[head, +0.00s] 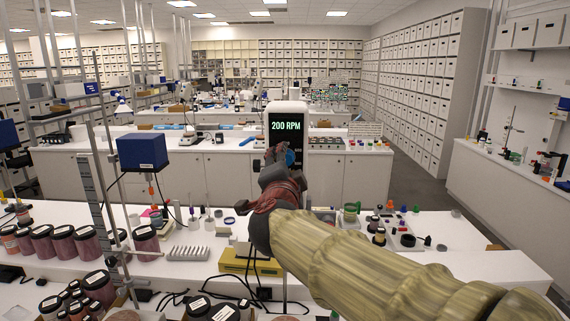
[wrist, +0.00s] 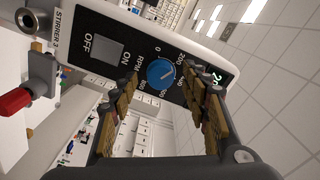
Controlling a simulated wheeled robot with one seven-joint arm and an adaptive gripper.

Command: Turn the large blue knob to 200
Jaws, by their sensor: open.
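The large blue knob (wrist: 160,74) is on the dark front panel of a white stirrer unit (wrist: 225,50), with a printed RPM scale around it. In the head view, the unit's display (head: 286,125) reads 200 RPM in green, and a bit of the blue knob (head: 290,157) shows above my gripper (head: 284,168). In the wrist view, my gripper (wrist: 162,82) is open, its padded fingers on either side of the knob's face. Gaps seem to show beside the knob; I cannot tell for sure that neither finger touches it. The knob's pointer is too small to read surely.
A grey OFF/ON switch (wrist: 102,47) sits beside the knob. A blue motor head (head: 142,151) on a stand is to the left. Dark-lidded pigment jars (head: 88,241) stand at the left. Small jars and cups (head: 400,225) are on the bench at right. Cables hang below my gripper.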

